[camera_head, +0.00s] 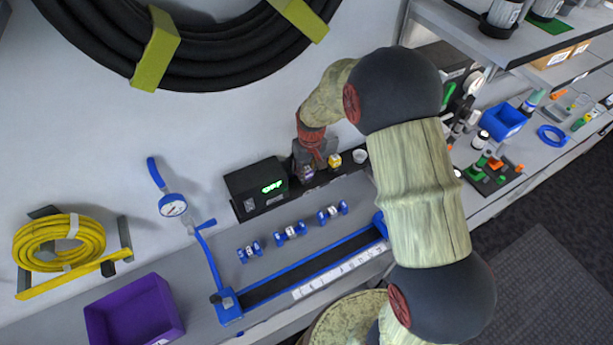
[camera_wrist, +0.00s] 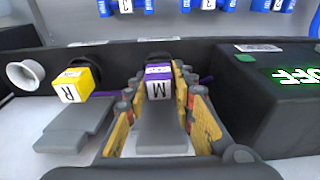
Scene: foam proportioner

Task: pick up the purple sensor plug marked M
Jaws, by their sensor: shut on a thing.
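The purple sensor plug marked M (camera_wrist: 158,82) is between the fingertips of my gripper (camera_wrist: 158,95) in the wrist view, with its white M label facing the camera. The fingers close on it from both sides. The plug sits at the dark strip beside the black box, and I cannot tell whether it is still seated there. In the head view the purple plug (camera_head: 307,173) shows just below my gripper (camera_head: 310,165), partly hidden by the fingers.
A yellow plug marked R (camera_wrist: 78,84) stands close to the left in the wrist view, with a white round socket (camera_wrist: 25,73) beyond it. The black box (camera_wrist: 270,95) with a green OFF display is close on the right. Blue-ended fittings (camera_head: 291,233) lie on the bench, near a purple bin (camera_head: 135,312).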

